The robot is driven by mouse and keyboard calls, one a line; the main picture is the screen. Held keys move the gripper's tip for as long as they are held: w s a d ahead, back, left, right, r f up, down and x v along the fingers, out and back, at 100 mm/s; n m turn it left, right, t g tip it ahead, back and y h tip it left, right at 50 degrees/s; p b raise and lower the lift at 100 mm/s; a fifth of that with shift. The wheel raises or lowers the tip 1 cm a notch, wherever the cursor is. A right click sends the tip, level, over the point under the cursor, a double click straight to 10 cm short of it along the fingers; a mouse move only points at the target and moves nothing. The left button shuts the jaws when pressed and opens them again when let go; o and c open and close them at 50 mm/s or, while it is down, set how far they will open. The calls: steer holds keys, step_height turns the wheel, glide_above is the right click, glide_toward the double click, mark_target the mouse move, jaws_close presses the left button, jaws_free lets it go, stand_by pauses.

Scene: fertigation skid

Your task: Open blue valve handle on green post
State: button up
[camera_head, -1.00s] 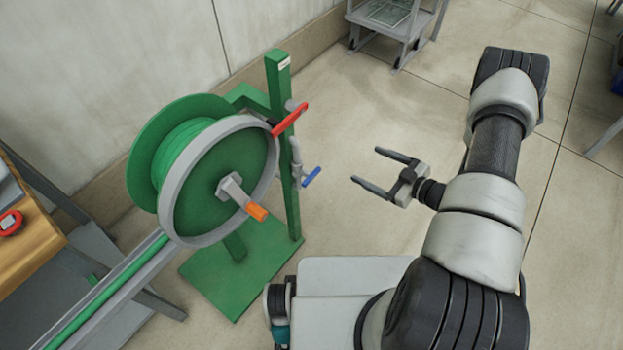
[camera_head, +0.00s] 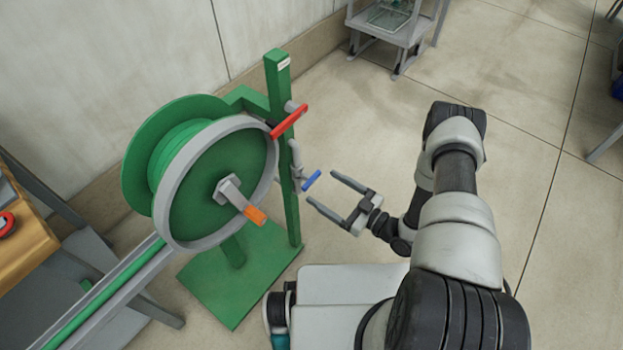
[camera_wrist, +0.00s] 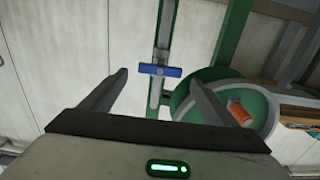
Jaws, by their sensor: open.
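The blue valve handle (camera_head: 311,180) sits on a grey valve body (camera_head: 296,165) on the right side of the green post (camera_head: 284,150). My gripper (camera_head: 321,188) is open and empty, just to the right of the handle, its fingers pointing toward it. In the wrist view the blue handle (camera_wrist: 159,71) lies crosswise in front of the post, between and beyond my two open fingers (camera_wrist: 160,83). I see no contact between fingers and handle.
A red handle (camera_head: 289,121) is higher on the same post. The green hose reel (camera_head: 200,180) with an orange crank grip (camera_head: 255,215) stands to the left. A wooden-topped bench (camera_head: 25,250) is at far left.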

mark_target(313, 181)
steer(key=x, duration=0.6)
steer(key=shift+a, duration=0.1)
steer(key=shift+c, duration=0.4)
steer(key=c, duration=1)
